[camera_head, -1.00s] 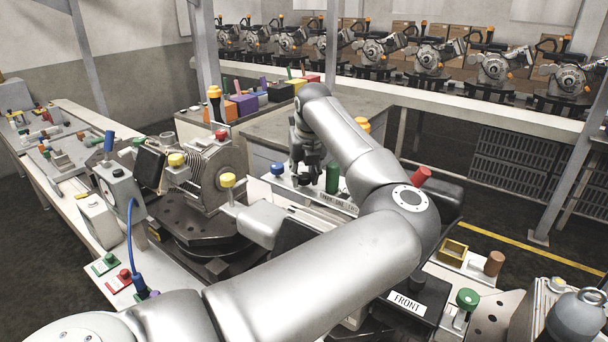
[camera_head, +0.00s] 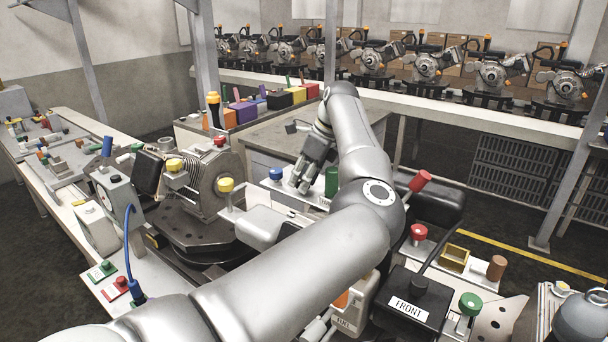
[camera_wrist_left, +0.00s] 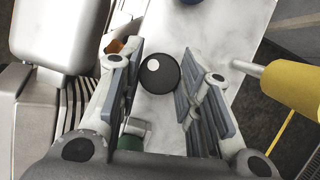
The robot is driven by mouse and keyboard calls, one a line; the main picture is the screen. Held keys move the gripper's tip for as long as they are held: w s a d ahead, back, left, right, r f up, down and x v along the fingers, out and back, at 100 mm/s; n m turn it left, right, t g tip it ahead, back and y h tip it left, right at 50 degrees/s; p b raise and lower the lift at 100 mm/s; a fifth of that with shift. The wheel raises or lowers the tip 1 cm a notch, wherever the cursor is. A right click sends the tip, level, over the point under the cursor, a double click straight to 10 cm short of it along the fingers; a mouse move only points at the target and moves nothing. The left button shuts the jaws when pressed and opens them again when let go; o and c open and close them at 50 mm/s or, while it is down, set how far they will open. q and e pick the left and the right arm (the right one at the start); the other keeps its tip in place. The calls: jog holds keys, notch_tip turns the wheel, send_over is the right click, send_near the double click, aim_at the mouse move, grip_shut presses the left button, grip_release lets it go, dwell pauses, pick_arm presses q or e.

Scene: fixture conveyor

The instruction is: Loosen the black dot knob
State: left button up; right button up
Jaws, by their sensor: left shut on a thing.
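The black dot knob (camera_wrist_left: 160,74) is a round black knob with a white dot on its upper left, on a pale marbled surface in the left wrist view. My left gripper (camera_head: 302,184) points down at the bench behind the machine in the head view. In the wrist view one finger stands on each side of the knob, and the gripper is shut on it. In the head view the fingers and arm hide the knob. My right gripper is not in view.
A green cylinder (camera_head: 332,181) stands close right of the gripper, and a blue knob (camera_head: 276,174) close left. The finned motor (camera_head: 218,183) with yellow knobs is left. A yellow handle (camera_wrist_left: 292,87) lies right of the fingers in the wrist view.

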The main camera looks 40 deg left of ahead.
pick_arm(q)
jog(key=n+p, duration=0.1)
jog(key=n+g+p, duration=0.1)
jog(key=n, duration=0.1)
jog(key=shift+w+a+r+n+h+p, duration=0.1)
jog(key=shift+r+n+h+p, duration=0.2)
jog(key=shift+r+p, duration=0.1)
jog(key=shift+f+n+g+h+p, duration=0.2)
jog(key=shift+n+g+h+p, duration=0.35)
jog(key=shift+n+p, duration=1.1)
jog(key=shift+f, duration=0.1)
jog(key=o, duration=1)
jog(key=shift+w, duration=0.1)
jog(key=shift+f, duration=0.1)
